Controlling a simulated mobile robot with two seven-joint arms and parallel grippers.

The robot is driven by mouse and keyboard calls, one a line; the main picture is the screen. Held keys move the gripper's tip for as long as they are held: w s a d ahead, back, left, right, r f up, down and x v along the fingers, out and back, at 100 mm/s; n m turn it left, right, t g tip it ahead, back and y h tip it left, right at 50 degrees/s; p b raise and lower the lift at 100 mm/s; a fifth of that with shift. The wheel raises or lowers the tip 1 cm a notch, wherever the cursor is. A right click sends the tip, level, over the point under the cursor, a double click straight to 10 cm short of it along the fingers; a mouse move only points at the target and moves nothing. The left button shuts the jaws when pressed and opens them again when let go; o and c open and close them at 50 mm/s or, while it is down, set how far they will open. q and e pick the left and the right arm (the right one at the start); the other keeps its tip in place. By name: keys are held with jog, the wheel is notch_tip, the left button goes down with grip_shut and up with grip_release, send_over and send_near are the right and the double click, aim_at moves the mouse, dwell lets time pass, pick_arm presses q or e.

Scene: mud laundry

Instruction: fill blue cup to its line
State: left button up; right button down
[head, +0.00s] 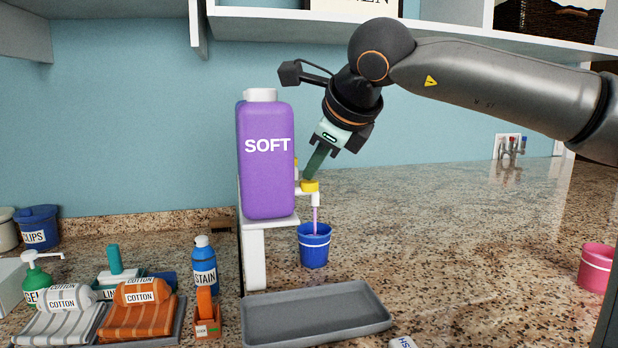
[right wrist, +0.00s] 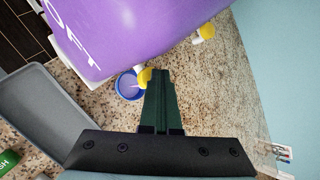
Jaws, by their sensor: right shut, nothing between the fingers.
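The blue cup (head: 314,252) stands upright on the counter under a white spout with a yellow top (head: 310,186). A white line runs around the cup near its rim. A thin purple stream (head: 315,218) falls from the spout into the cup. The right wrist view shows purple liquid inside the cup (right wrist: 130,88), but its level against the line cannot be told. The purple SOFT bottle (head: 266,165) sits on a white stand (head: 255,255). My right gripper (head: 308,175) is shut and empty, its fingertips on or just above the yellow top. My left gripper is not in view.
A grey tray (head: 312,312) lies in front of the cup. A pink cup (head: 596,267) stands at the right edge. Folded cotton cloths (head: 140,318), a blue STAIN bottle (head: 204,265) and other containers crowd the left. The counter right of the blue cup is mostly clear.

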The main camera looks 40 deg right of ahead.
dwell(0.4)
jog(key=shift+r, duration=0.15)
jog(key=shift+r+p, duration=0.85)
jog(key=shift+p, duration=0.05)
